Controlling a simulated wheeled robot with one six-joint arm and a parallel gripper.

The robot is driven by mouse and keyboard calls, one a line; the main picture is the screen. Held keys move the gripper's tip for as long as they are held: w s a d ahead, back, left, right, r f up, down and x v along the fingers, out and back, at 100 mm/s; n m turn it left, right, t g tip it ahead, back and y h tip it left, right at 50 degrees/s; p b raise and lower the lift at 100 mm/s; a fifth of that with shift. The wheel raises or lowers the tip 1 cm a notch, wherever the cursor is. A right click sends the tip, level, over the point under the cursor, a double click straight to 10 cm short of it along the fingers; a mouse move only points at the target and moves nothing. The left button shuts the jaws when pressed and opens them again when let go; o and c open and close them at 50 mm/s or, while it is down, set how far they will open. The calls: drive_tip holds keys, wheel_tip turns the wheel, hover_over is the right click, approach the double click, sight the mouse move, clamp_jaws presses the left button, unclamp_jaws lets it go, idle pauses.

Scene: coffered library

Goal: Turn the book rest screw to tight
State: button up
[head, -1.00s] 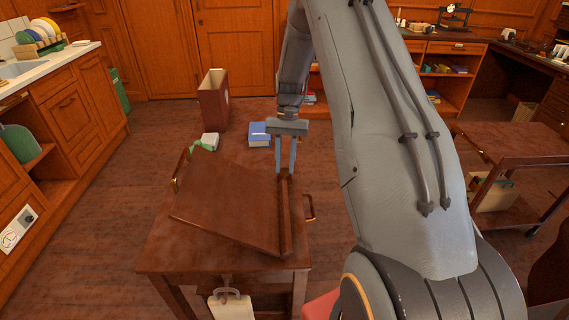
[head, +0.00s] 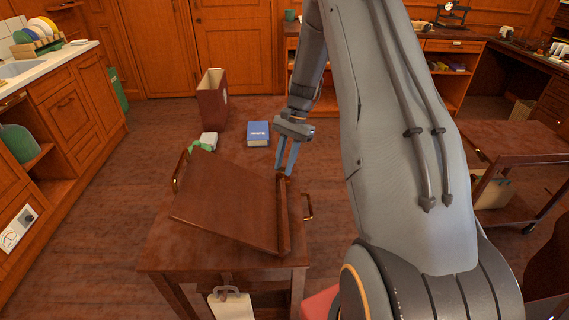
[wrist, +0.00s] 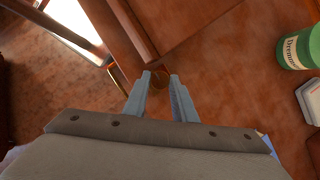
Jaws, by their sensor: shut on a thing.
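The book rest (head: 225,200) is a sloping brown wooden board with a ledge, on a small wooden table (head: 165,250). Its edge also shows at the top of the wrist view (wrist: 165,25). My gripper (head: 284,172) points down at the rest's far right corner. In the wrist view my gripper (wrist: 160,80) is shut on the small round brownish screw (wrist: 159,76), which sits between the fingertips. In the head view the screw is hidden at the fingertips. I cannot tell how tight it is.
A blue book (head: 258,133), a white item (head: 209,140) and a green can (wrist: 297,47) stand on the table. A brown box file (head: 212,100) is at the back. A brass handle (head: 308,207) juts from the right side. A wooden cart (head: 515,145) stands right.

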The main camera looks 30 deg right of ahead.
drive_tip(key=o, duration=1)
drive_tip(key=shift+o, duration=0.2)
drive_tip(key=b+v, duration=0.1)
drive_tip(key=v, duration=0.6)
drive_tip(key=shift+r+b, duration=0.35)
drive_tip(key=shift+d, duration=0.1)
